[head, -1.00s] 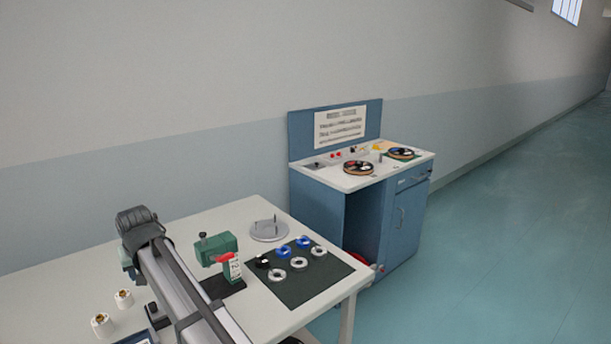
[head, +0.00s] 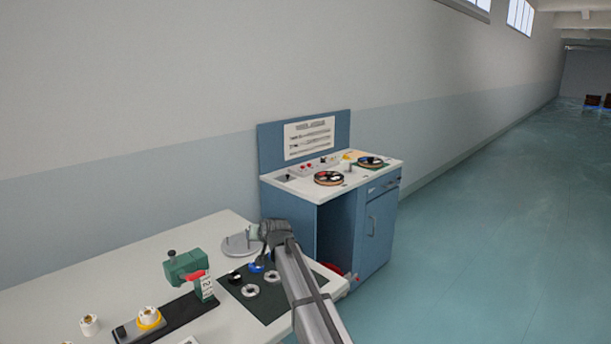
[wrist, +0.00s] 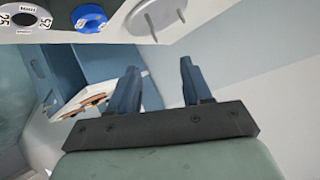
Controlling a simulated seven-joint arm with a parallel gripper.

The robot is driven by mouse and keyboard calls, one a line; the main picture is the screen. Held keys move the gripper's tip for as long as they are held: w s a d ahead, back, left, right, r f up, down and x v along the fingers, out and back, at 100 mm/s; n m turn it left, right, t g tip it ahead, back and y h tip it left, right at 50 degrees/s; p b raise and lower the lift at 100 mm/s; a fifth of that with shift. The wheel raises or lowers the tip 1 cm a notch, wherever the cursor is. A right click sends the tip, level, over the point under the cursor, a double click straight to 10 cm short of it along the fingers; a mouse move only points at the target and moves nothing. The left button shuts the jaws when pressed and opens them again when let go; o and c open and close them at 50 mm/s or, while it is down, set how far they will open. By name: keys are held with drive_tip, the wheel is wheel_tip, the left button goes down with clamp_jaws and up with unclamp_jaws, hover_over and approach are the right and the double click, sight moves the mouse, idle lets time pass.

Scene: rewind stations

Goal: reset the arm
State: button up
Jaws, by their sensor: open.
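My gripper (wrist: 160,85) shows in the wrist view with its two blue fingers apart and nothing between them. The fingers point up in that picture, toward the pale wall and clear of the table things. In the head view my arm reaches across the right part of the table, over the dark mat (head: 262,310). A blue ring (wrist: 88,18), a white numbered ring (wrist: 28,18) and a grey disc with pins (wrist: 155,16) lie along the top of the wrist view.
A green clamp-like device (head: 184,267) stands left of the mat. A white roll with a yellow ring (head: 150,318) sits on a dark base; another roll (head: 88,325) stands left. A blue cabinet (head: 285,207) with two reels stands behind the table (head: 110,275). The floor at right is free.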

drive_tip(key=w+d+f+m+t+h, duration=0.1)
drive_tip(key=w+d+f, duration=0.15)
drive_tip(key=d, duration=0.65)
drive_tip(key=w+d+f+m+h, duration=0.1)
drive_tip(key=d+f, duration=0.2)
drive_tip(key=d, duration=0.7)
drive_tip(key=w+d+f+m+t+h, duration=0.1)
drive_tip(key=d+f, duration=0.2)
drive_tip(key=d, duration=0.6)
drive_tip(key=s+d+f+m, duration=0.1)
drive_tip(key=s+d+f, duration=0.3)
drive_tip(key=d+f, duration=0.6)
drive_tip(key=s+a+f+g, duration=0.2)
drive_tip(key=s+f+g, duration=0.3)
drive_tip(key=s+f, duration=0.95)
drive_tip(key=s+a+f+g, duration=0.2)
drive_tip(key=s+f+g, duration=0.2)
drive_tip(key=s+f, duration=1.05)
drive_tip(key=s+f+g, duration=0.2)
drive_tip(key=s+g, duration=0.1)
drive_tip(key=s, duration=1)
drive_tip(key=s+f+n+g+h, duration=0.1)
drive_tip(key=s+f+g, duration=0.1)
drive_tip(key=s, duration=1.1)
drive_tip(key=s+f+n+g+h, duration=0.1)
drive_tip(key=s+g, duration=0.3)
drive_tip(key=s, duration=0.9)
drive_tip(key=shift+s+a+f+g, duration=0.15)
drive_tip(key=shift+a+f+g, duration=0.2)
drive_tip(key=shift+f, duration=0.25)
